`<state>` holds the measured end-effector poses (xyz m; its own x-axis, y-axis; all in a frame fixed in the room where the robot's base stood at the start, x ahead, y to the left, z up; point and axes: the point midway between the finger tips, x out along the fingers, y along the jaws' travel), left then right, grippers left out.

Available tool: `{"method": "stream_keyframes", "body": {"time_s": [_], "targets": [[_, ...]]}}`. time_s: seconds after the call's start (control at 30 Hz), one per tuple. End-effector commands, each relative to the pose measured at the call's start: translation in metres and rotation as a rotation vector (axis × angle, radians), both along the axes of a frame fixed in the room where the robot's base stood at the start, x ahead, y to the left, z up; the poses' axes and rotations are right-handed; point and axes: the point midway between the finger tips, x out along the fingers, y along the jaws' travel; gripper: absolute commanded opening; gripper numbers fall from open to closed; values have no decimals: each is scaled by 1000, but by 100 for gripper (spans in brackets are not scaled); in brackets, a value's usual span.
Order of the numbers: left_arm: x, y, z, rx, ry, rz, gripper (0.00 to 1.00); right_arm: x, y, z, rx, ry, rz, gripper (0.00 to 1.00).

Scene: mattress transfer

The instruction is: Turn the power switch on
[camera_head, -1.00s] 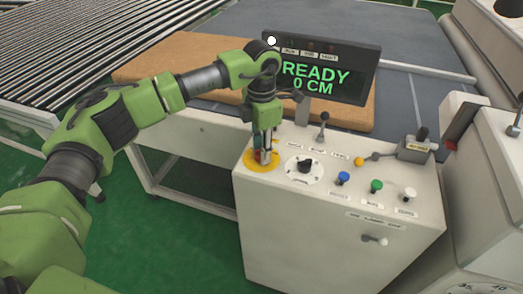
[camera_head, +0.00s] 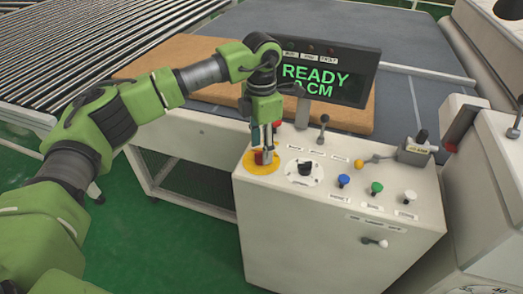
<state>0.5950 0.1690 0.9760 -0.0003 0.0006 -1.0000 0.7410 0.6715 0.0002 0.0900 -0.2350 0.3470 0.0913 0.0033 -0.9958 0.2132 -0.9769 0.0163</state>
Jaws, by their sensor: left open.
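The control box (camera_head: 330,240) has a sloped white top panel. A black rotary knob (camera_head: 305,168) sits on a round white dial. A red button (camera_head: 259,157) on a yellow disc (camera_head: 262,170) is left of the dial. I cannot read which control is labelled as the power switch. My left gripper (camera_head: 264,150) points down over the red button, open, with its fingers partly hiding the button. I cannot tell whether they touch it. The display (camera_head: 330,72) shows green "READY", with the line below partly covered by my wrist. My right gripper is not in view.
Blue (camera_head: 344,180), green (camera_head: 377,187) and white (camera_head: 409,196) buttons line the panel's right part. Levers (camera_head: 323,128) and (camera_head: 420,148) stand upright behind. A brown mattress (camera_head: 195,50) lies on the table behind. A roller conveyor (camera_head: 90,45) is at back left.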

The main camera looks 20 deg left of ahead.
Motion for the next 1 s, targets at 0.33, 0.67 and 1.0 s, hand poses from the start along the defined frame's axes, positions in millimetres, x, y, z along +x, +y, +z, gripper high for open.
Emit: {"method": "stream_keyframes", "body": {"time_s": [0.33,0.67,1.0], "targets": [[1,-1,74,-2,-5,0,43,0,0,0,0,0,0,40],[0,0,99,-1,-2,-1,43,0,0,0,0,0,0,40],[0,0,99,-1,-1,-1,43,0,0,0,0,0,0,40]]}}
